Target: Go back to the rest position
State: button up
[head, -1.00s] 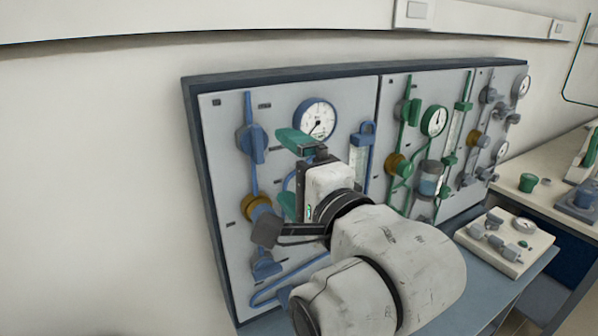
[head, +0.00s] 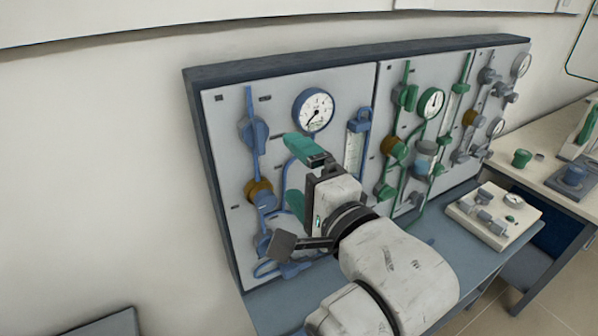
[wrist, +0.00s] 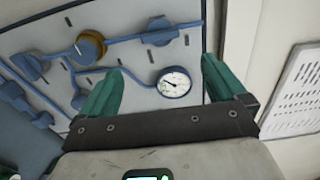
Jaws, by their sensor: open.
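My gripper (head: 298,178) has green fingers and stands in front of the left part of the gas panel (head: 225,222). Its two fingers are spread apart with nothing between them; the wrist view (wrist: 158,88) also shows them open and empty. Between and beyond the fingertips in the wrist view are a round white gauge (wrist: 175,82) and a blue valve handle (wrist: 160,32). In the head view the same blue-rimmed gauge (head: 314,110) is just above the fingers. My gripper looks apart from the panel. My arm hides part of the panel's lower middle.
The panel's green section has a gauge (head: 431,102) and a brass-coloured knob (head: 393,147). A pale block with fittings (head: 494,215) lies on the blue-grey bench at right. A green knob (head: 521,158) stands on the counter beyond. The wall at left is clear.

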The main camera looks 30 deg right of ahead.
dwell(0.4)
jog(key=s+d+f+n+g, duration=0.2)
jog(key=f+n+g, duration=0.1)
jog(key=f, duration=0.5)
jog(key=s+d+f+n+g+h+b, duration=0.1)
jog(key=s+d+f+n+g, duration=0.15)
jog(key=f, duration=0.45)
jog(key=s+d+f+n+g, duration=0.1)
jog(key=s+f+n+g, duration=0.15)
jog(key=f, duration=0.55)
jog(key=s+d+f+n+g+b, duration=0.1)
jog(key=s+f+n+g, duration=0.8)
jog(key=s+f, duration=0.9)
jog(key=shift+s+d+n+y, duration=0.3)
jog(key=shift+s+d+y, duration=0.1)
jog(key=shift+s, duration=0.35)
